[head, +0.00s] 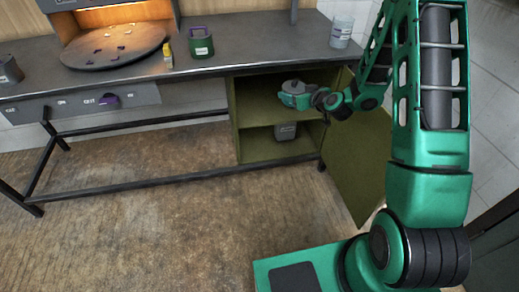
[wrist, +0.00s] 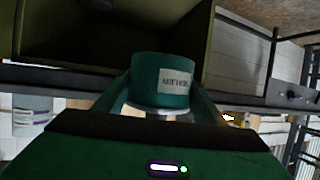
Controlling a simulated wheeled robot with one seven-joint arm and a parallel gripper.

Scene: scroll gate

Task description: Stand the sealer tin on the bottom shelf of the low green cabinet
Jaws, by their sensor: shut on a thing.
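My gripper (head: 297,100) is shut on the sealer tin (wrist: 160,80), a teal tin with a white label. In the head view the tin's grey top (head: 293,86) shows above the fingers. In the wrist view the label appears upside down, with the fingers on either side (wrist: 160,108). The low green cabinet (head: 234,120) stands under the counter with its front open. My gripper and the tin are at the upper compartment's opening, above the middle shelf. The bottom shelf (head: 258,153) holds a grey container (head: 285,131) toward its right. How deep the tin reaches is unclear.
The green cabinet door (head: 362,150) hangs open at the right, near my arm. On the counter (head: 240,45) stand a green tin (head: 201,42), a yellow bottle (head: 167,55), a pale tub (head: 341,32) and a round plate (head: 113,46). The bottom shelf's left part is clear.

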